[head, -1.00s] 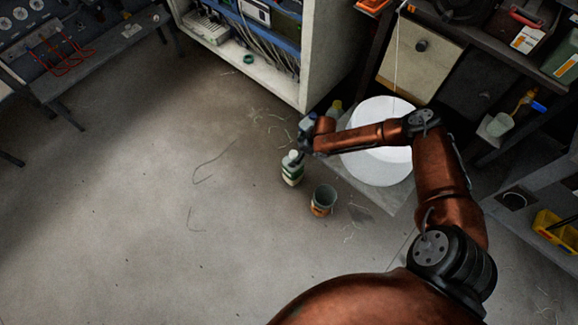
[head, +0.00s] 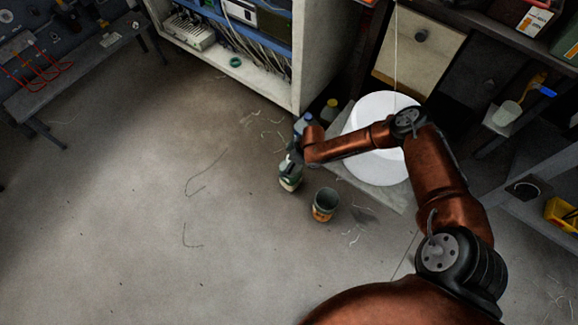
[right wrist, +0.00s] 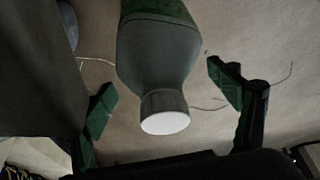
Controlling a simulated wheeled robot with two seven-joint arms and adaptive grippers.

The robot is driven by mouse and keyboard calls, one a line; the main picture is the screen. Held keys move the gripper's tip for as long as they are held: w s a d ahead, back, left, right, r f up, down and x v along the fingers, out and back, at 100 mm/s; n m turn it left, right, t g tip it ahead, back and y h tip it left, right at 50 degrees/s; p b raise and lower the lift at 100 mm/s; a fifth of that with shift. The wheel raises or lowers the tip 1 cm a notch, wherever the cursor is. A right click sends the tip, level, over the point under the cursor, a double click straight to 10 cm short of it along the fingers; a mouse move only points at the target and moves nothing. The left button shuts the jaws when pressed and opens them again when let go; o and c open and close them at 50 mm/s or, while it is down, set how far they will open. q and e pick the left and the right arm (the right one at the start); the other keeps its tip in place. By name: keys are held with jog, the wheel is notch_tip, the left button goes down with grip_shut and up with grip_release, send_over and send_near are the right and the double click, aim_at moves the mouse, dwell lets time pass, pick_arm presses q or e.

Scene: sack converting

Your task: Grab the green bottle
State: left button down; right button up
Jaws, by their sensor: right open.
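The green bottle (head: 289,178) stands on the floor left of the tin can, its top partly hidden by my right gripper (head: 294,157) in the head view. In the right wrist view the bottle (right wrist: 158,55) has a pale cap (right wrist: 165,113), a grey-green shoulder and a green band. My right gripper (right wrist: 165,105) is open, with one green-padded finger on each side of the cap and visible gaps between. It holds nothing. My left gripper is not in view.
A tin can (head: 324,205) stands just right of the bottle. A white drum (head: 378,165) stands behind my right arm. A blue bottle (head: 303,122) and a yellow-capped bottle (head: 330,110) stand behind. The floor at left is mostly clear.

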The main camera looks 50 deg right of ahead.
jog(key=shift+c, duration=0.4)
jog(key=c, duration=1.9)
jog(key=shift+r, duration=0.1)
jog(key=shift+c, duration=0.7)
jog(key=shift+w+r, duration=0.1)
